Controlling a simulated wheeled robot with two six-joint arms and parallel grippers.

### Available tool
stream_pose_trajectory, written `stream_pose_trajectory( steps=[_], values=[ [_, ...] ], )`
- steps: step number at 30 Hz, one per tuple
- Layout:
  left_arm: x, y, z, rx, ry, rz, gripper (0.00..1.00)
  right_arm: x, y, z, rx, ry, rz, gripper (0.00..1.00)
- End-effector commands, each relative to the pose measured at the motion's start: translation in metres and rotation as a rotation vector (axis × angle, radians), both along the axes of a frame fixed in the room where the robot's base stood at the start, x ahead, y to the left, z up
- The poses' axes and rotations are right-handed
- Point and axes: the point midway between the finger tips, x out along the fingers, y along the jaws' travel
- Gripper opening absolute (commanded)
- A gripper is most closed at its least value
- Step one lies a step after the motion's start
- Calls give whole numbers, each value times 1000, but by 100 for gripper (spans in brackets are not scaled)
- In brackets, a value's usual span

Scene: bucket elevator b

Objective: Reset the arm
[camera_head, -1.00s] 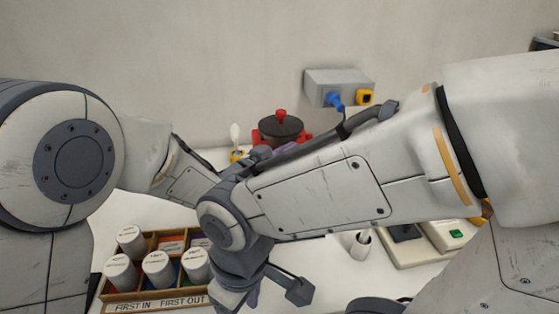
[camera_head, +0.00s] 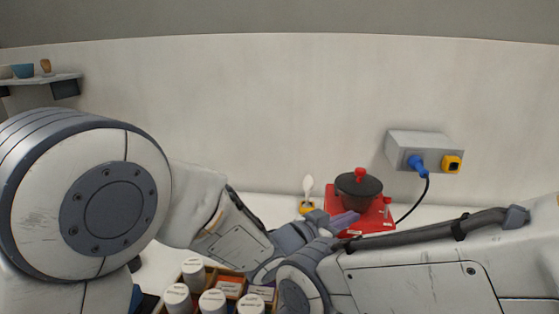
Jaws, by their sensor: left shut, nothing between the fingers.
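My left arm comes in from the left. Its gripper (camera_head: 345,221) has purple fingers, shut and empty, and shows just in front of a red base (camera_head: 380,222) with a dark lidded pot (camera_head: 358,188). I cannot tell whether the fingers touch the base. My right arm reaches across from the right, and its grey wrist joint (camera_head: 298,290) covers part of the left arm. The right gripper lies out of the picture.
A wooden box with white-capped bottles (camera_head: 193,271) stands at the bottom, partly hidden. A white spoon-like thing (camera_head: 308,187) stands left of the pot. A grey wall box (camera_head: 425,147) holds a blue plug (camera_head: 417,164) with a black cable. A shelf (camera_head: 40,80) hangs at upper left.

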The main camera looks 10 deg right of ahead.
Motion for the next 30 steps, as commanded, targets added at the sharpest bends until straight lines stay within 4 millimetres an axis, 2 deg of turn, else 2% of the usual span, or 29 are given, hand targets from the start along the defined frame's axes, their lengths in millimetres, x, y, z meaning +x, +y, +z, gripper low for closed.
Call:
stream_pose_trajectory(
  steps=[5,8,11,15,18,21,24,27,30],
  values=[
    [-6,43,-20,211,101,134,0,0,0,0,0,0,0,63],
    [-24,81,-41,372,209,212,0,0,0,0,0,0,0,63],
    [-54,121,-60,525,337,265,0,0,0,0,0,0,0,63],
    [-115,175,-82,722,542,287,0,0,0,0,0,0,0,63],
    [-163,207,-91,836,682,267,0,0,0,0,0,0,0,63],
    [-203,229,-95,921,797,233,0,0,0,0,0,0,0,63],
    [-231,242,-96,974,872,202,0,0,0,0,0,0,0,63],
    [-244,249,-96,999,909,184,0,0,0,0,0,0,0,63],
    [-247,250,-96,1007,918,180,0,0,0,0,0,0,0,63]
  ],
)
